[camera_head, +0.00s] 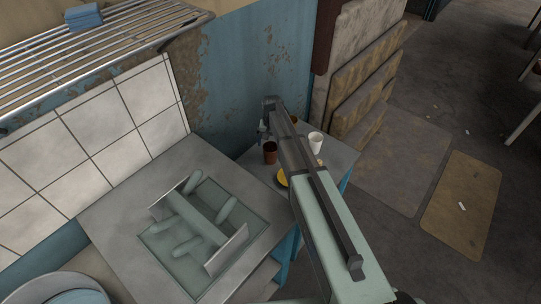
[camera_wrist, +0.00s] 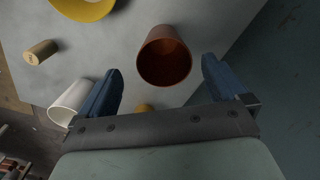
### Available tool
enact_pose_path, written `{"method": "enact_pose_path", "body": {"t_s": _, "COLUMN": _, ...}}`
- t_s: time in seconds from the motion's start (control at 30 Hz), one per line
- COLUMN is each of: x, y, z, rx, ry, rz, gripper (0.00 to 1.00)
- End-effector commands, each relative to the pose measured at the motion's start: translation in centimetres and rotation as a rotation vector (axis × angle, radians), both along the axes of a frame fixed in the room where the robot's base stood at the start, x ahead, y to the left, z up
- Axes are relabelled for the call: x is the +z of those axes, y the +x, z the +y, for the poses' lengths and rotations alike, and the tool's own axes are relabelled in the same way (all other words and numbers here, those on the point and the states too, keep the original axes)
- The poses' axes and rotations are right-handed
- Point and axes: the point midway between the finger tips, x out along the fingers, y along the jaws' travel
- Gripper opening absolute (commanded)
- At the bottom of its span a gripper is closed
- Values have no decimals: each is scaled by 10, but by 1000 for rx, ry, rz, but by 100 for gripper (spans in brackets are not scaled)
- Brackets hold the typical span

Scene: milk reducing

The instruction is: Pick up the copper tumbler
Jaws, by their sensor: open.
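The copper tumbler (camera_head: 270,152) is a reddish-brown cup standing on a small grey table, just left of my arm in the head view. In the wrist view the tumbler (camera_wrist: 164,57) shows its dark open mouth and stands ahead of my gripper, in the gap between the fingers. My gripper (camera_wrist: 160,88) is open, with one blue finger on each side and nothing between the pads. The tumbler appears apart from both fingers. In the head view my arm hides much of the gripper and part of the table.
A white cup (camera_wrist: 70,103) stands close outside the left finger; it also shows in the head view (camera_head: 315,141). A yellow dish (camera_wrist: 84,8) and a cork (camera_wrist: 41,52) lie on the table (camera_wrist: 118,45). A small yellowish thing (camera_wrist: 143,108) is partly hidden behind the gripper.

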Motion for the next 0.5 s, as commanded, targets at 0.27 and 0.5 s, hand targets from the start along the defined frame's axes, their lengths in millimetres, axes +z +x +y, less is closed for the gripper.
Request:
{"method": "enact_pose_path", "body": {"t_s": 0.27, "x": -16, "y": 1, "z": 0, "rx": 0, "ry": 1, "rz": 0, "gripper": 100}}
{"method": "enact_pose_path", "body": {"t_s": 0.5, "x": -35, "y": 4, "z": 3, "rx": 1, "ry": 0, "rz": 2, "gripper": 100}}
